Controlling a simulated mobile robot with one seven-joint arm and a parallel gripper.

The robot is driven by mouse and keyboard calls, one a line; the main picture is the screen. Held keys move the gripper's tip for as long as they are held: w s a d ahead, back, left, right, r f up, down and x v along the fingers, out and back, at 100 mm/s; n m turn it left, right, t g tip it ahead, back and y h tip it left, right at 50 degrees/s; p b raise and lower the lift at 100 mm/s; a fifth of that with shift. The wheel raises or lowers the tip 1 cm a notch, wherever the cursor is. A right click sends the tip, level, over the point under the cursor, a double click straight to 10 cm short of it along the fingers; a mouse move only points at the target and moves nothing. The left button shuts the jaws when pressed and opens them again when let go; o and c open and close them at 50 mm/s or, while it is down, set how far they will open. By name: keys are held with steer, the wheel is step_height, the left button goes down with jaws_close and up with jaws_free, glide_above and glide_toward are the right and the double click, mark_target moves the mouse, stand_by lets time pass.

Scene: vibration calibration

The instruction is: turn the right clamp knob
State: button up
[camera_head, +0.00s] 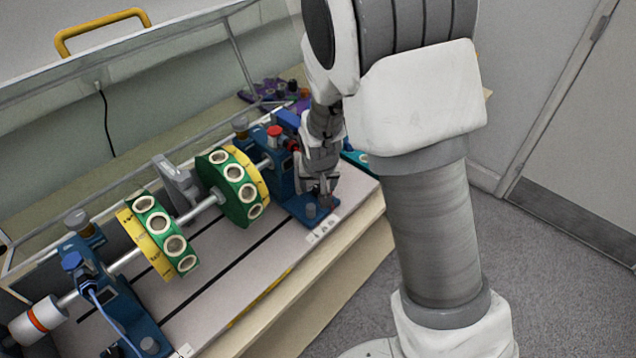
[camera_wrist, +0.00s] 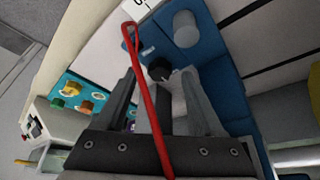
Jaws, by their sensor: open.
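The right blue bearing stand (camera_head: 283,172) holds the far end of the shaft. My gripper (camera_head: 325,196) is just to the right of this stand, low over its base. In the wrist view my gripper (camera_wrist: 160,76) is open, its two fingers apart. A black knob (camera_wrist: 160,68) on the blue stand (camera_wrist: 212,45) shows between the fingertips; I cannot tell whether they touch it. A grey round knob (camera_wrist: 186,28) stands beyond it on the blue base. In the head view a grey knob (camera_head: 311,210) on the base is just left of the fingertips; the black knob is hidden there.
A shaft (camera_head: 190,213) carries two green-and-yellow discs (camera_head: 240,200) and runs to the left blue stand (camera_head: 95,290). A thin red looped rod (camera_wrist: 149,100) crosses the wrist view in front of the gripper. A teal plate with coloured knobs (camera_wrist: 85,98) lies left there.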

steer(key=shift+w+f, duration=0.15)
steer(key=shift+f, duration=0.25)
jaws_close()
